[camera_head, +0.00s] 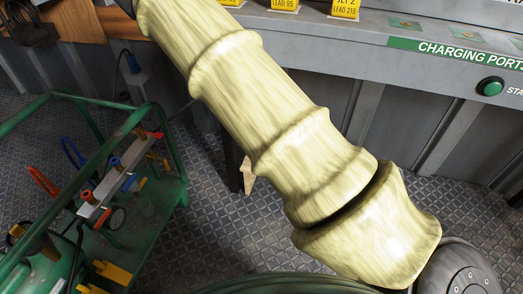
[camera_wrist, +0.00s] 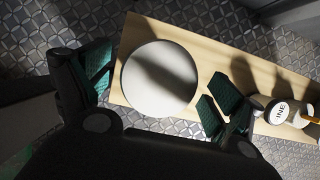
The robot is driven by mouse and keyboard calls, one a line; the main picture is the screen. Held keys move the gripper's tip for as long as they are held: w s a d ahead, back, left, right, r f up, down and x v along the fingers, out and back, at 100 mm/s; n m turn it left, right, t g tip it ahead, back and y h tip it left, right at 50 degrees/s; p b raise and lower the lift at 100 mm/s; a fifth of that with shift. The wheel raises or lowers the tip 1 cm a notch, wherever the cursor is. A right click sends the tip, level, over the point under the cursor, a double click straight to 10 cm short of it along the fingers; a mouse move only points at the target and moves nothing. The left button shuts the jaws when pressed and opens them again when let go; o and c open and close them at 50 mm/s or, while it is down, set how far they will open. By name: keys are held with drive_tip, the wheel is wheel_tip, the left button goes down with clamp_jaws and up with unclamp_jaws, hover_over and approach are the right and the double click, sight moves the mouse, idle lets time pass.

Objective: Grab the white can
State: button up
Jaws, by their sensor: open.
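In the wrist view, a round white top (camera_wrist: 160,72), seen from above, sits on a light wooden surface. It appears to be the white can, but its sides are hidden from this angle. A shadow falls across it. My gripper (camera_wrist: 158,88) is open, with one dark finger with green pads to the left of the white top and the other to its right. I cannot tell how far the fingertips are above or beside it. The head view shows neither the can nor my gripper; my covered arm fills its middle.
A pale container with a lettered round end (camera_wrist: 283,113) is just right of the right finger. Patterned metal floor surrounds the wooden surface (camera_wrist: 215,52). In the head view, a green cart (camera_head: 150,205) stands at left and a grey charging-port bench (camera_head: 365,52) at the back.

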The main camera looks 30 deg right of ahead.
drive_tip(key=shift+w+d+f, duration=0.1)
drive_tip(key=shift+w+f, duration=0.05)
drive_tip(key=shift+f, duration=0.25)
drive_tip(key=shift+c, duration=0.4)
drive_tip(key=c, duration=1.2)
drive_tip(key=shift+r, duration=0.1)
drive_tip(key=shift+c, duration=0.2)
